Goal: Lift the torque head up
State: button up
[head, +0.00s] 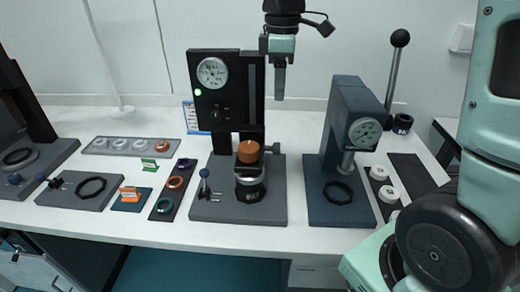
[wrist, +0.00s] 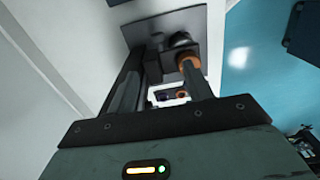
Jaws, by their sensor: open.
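The middle station has a black upright with a round dial (head: 212,72), a small knob and a green light. I take this dial unit to be the torque head, but no label confirms it. Below it, on the grey base plate (head: 212,207), stands a black round holder (head: 250,187) with an orange cap (head: 248,152). My gripper (head: 280,97) points down above and right of the upright, apart from it, well above the cap. In the wrist view its two fingers (wrist: 160,62) are apart and nothing shows gripped. The orange cap (wrist: 187,61) shows beside the right finger.
A second press with a dial (head: 364,132) and a tall ball-topped lever (head: 399,38) stand to the right. A small ball-topped lever (head: 204,173) rises from the middle base. Trays of coloured rings (head: 174,183) lie left. The white wall (head: 350,40) is close behind.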

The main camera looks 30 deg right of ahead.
aim_at(278, 144)
jog(key=f, duration=0.8)
jog(key=f+p, duration=0.1)
jog(key=f, duration=0.8)
jog(key=shift+w+d+f, duration=0.1)
jog(key=shift+d, duration=0.1)
grip_shut()
notch_tip(278, 144, up, 10)
jog(key=p, duration=0.7)
jog(key=shift+f, duration=0.15)
grip_release()
